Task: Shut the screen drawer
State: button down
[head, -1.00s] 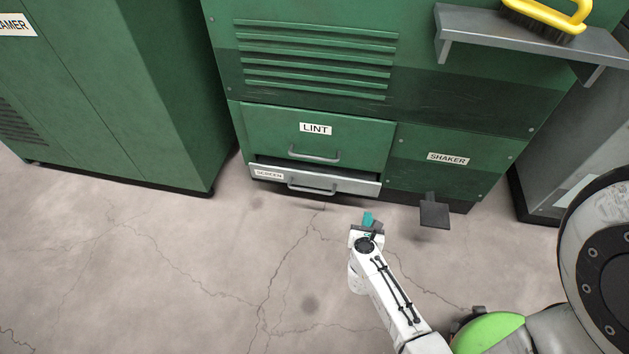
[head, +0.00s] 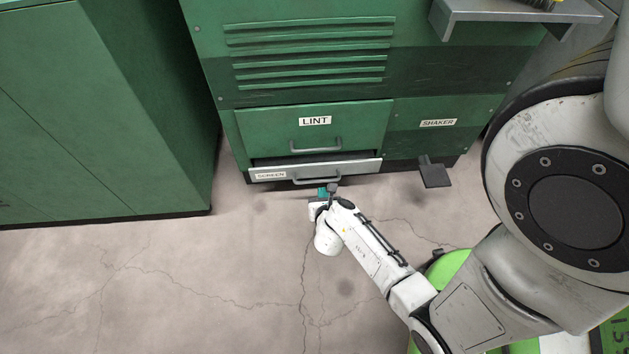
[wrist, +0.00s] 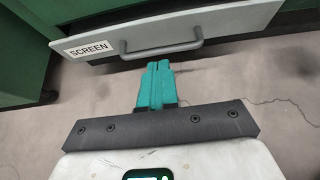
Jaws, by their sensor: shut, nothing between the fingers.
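The screen drawer (head: 345,168) is a pale grey front with a "SCREEN" label and a bar handle (head: 318,178), low on the green machine. It stands out a little, with a dark gap above its front edge. In the wrist view the drawer front (wrist: 238,22) crosses the top of the picture, its handle (wrist: 163,50) just beyond my fingertips. My gripper (head: 325,190) is shut and empty, just in front of and below the handle in the head view. Its teal fingers (wrist: 157,66) are together in the wrist view. Whether they touch the handle I cannot tell.
The lint drawer (head: 270,124) above looks shut. A dark pedal (head: 434,174) juts out at right, below the shaker panel (head: 450,112). A green cabinet (head: 100,110) stands at left. The cracked floor (head: 180,280) in front is clear.

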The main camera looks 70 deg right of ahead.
aim_at(317, 165)
jog(key=b+x, duration=0.4)
jog(key=x, duration=0.5)
jog(key=shift+w+d+f, duration=0.15)
jog(key=shift+d+f, duration=0.05)
jog(key=shift+f, duration=0.05)
jog(key=shift+w+d+r, duration=0.1)
jog(key=shift+w+d, duration=0.1)
jog(key=shift+d, duration=0.35)
jog(key=shift+w+d+r, duration=0.1)
jog(key=shift+w+d, duration=0.1)
jog(key=shift+d, duration=0.3)
jog(key=shift+w+d, duration=0.3)
jog(key=shift+d, duration=0.35)
jog(key=shift+w+d+r, duration=0.1)
jog(key=shift+d+r, duration=0.05)
jog(key=shift+d, duration=0.15)
jog(key=shift+w+d+p, duration=0.2)
jog(key=shift+d, duration=0.3)
jog(key=shift+w+d+p, duration=0.15)
jog(key=shift+w+d, duration=0.05)
jog(key=shift+d, duration=0.3)
jog(key=shift+a, duration=0.1)
